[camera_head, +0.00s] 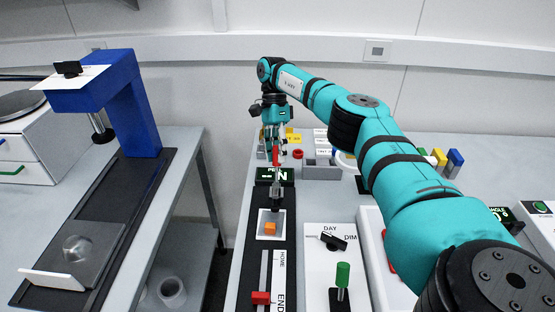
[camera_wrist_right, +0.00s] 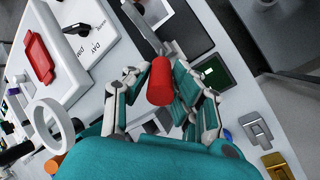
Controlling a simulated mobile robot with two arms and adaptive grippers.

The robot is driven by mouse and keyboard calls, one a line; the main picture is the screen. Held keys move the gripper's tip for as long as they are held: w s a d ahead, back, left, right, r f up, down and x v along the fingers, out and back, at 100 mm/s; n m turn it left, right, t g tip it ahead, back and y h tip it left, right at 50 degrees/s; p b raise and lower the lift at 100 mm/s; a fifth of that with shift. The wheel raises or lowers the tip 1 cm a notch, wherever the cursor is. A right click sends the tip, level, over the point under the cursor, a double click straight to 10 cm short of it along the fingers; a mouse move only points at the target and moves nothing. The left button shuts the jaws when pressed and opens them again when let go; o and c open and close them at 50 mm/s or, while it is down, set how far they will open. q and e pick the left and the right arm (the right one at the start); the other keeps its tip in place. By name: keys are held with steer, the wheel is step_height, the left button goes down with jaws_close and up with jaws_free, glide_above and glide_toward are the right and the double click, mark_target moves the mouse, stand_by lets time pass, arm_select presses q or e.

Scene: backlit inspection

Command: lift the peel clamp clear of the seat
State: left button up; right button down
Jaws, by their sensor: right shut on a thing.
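The peel clamp has a red grip (camera_wrist_right: 160,82) and a narrow grey metal part (camera_wrist_right: 143,32) running away from it in the wrist view. In the head view its dark lower end (camera_head: 277,196) shows just above a white plate (camera_head: 262,233) with an orange block (camera_head: 269,228). My right gripper (camera_head: 277,155) is shut on the red grip; in the wrist view its fingers (camera_wrist_right: 162,90) stand on both sides of it. I cannot tell whether the clamp's lower end touches the seat. My left gripper is not in view.
A display reading N (camera_head: 275,175) stands behind the clamp. In front are a red slider (camera_head: 261,297), a green-topped lever (camera_head: 342,275) and a black knob (camera_head: 334,241) on a white panel. A blue stand (camera_head: 135,110) is on the left table, across a gap. My right arm covers the right side.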

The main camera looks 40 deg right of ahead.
steer(key=shift+r, duration=0.15)
steer(key=c, duration=1.1)
jaws_free()
steer(key=shift+r, duration=4.9)
